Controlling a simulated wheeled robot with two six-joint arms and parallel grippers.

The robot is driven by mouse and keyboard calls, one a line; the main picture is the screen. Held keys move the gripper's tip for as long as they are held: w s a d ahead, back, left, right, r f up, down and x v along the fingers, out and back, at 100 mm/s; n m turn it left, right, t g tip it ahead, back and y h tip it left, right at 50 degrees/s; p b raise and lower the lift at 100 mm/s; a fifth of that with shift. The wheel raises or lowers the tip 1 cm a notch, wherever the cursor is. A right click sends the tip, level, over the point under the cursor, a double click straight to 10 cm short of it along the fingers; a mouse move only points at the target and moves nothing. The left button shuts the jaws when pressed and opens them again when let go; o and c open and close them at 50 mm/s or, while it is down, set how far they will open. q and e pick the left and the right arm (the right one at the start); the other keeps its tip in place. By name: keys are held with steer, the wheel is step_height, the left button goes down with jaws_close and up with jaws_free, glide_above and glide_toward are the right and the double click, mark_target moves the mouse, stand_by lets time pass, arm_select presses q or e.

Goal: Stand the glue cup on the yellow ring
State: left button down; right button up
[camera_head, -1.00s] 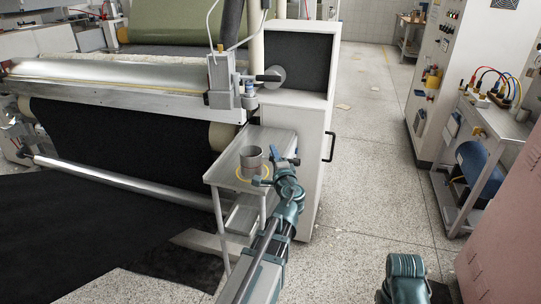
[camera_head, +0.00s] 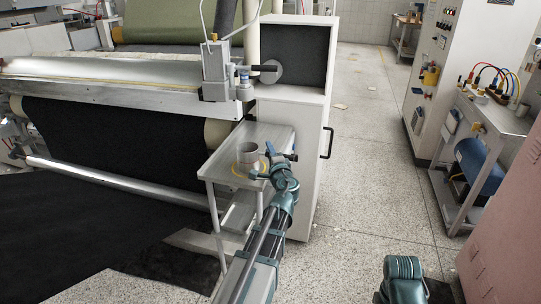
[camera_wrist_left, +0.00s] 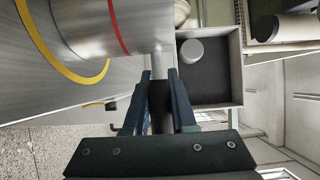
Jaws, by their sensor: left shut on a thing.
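The glue cup (camera_head: 248,157) is a grey metal cylinder, upright at the small metal side table. In the left wrist view the cup (camera_wrist_left: 90,25) shows a red band and a short side handle (camera_wrist_left: 158,66). The yellow ring (camera_head: 235,171) lies flat on the tabletop, showing around the cup's lower edge. It is a yellow arc (camera_wrist_left: 56,67) in the left wrist view, with the cup covering part of it. I cannot tell whether the cup's base touches the table. My left gripper (camera_head: 272,165) is shut on the cup's handle, right of the cup. My right gripper is not visible.
The metal side table (camera_head: 215,170) stands against a white cabinet (camera_head: 303,160). A large roller machine (camera_head: 120,85) with dark material fills the left. A steel cart (camera_head: 495,120) stands at right. The floor between (camera_head: 370,180) is open.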

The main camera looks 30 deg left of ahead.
arm_select(q)
steer(key=shift+f, duration=0.1)
steer(key=c, duration=0.7)
jaws_free()
steer(key=shift+c, duration=0.2)
steer(key=shift+s+d+r, duration=0.15)
steer(key=shift+r, duration=0.05)
steer(key=v, duration=1.1)
steer(key=shift+s+d, duration=0.15)
steer(key=shift+d, duration=0.05)
